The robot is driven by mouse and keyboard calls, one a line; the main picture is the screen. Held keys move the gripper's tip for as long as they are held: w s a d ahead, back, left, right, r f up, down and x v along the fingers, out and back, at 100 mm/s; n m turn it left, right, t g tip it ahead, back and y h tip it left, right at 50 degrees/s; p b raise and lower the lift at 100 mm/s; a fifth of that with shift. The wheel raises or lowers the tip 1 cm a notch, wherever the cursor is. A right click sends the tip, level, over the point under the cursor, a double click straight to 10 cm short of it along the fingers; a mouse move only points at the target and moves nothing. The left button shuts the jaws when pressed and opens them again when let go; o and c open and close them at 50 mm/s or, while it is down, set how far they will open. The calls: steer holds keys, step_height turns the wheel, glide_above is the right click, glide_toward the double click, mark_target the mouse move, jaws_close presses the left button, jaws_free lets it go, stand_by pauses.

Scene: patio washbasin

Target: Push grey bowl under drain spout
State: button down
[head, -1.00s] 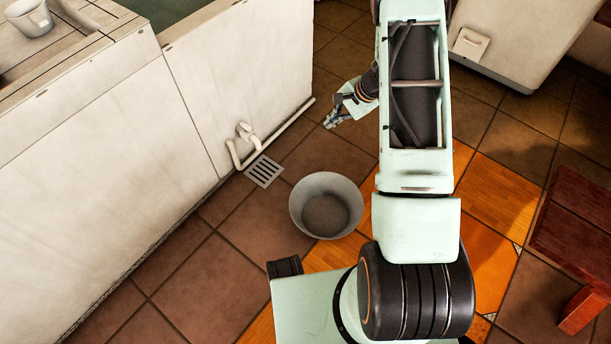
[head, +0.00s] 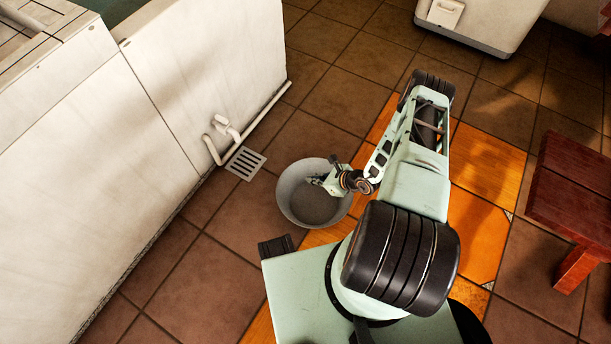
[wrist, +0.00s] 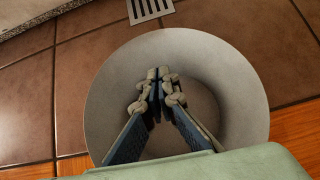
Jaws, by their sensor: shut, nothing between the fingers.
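The grey bowl (head: 303,207) stands upright on the floor, partly on brown tile and partly on an orange tile. It looks empty. The drain spout (head: 224,126) is a pale bent pipe on the white basin wall, up and left of the bowl. My gripper (head: 318,181) is shut and empty. Its tips are over the bowl's opening, at the upper right of the bowl. In the wrist view my gripper (wrist: 160,84) points into the bowl (wrist: 235,75); I cannot tell whether it touches the bowl.
A floor drain grate (head: 245,163) lies between the spout and the bowl; it also shows in the wrist view (wrist: 150,8). A pale pipe (head: 268,112) runs along the wall's foot. A red wooden stool (head: 575,190) stands at right. Tile between bowl and grate is clear.

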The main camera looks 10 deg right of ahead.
mark_target(285, 174)
steer(key=b+x, duration=0.1)
steer(key=x, duration=0.2)
steer(key=r+b+x, duration=0.1)
steer(key=b+x, duration=0.1)
steer(key=x, duration=0.2)
steer(key=w+a+b+x, duration=0.1)
steer(key=x, duration=0.2)
steer(key=shift+w+a, duration=0.1)
steer(key=shift+w+a+b, duration=0.35)
steer(key=shift+w, duration=0.05)
steer(key=shift+r, duration=0.1)
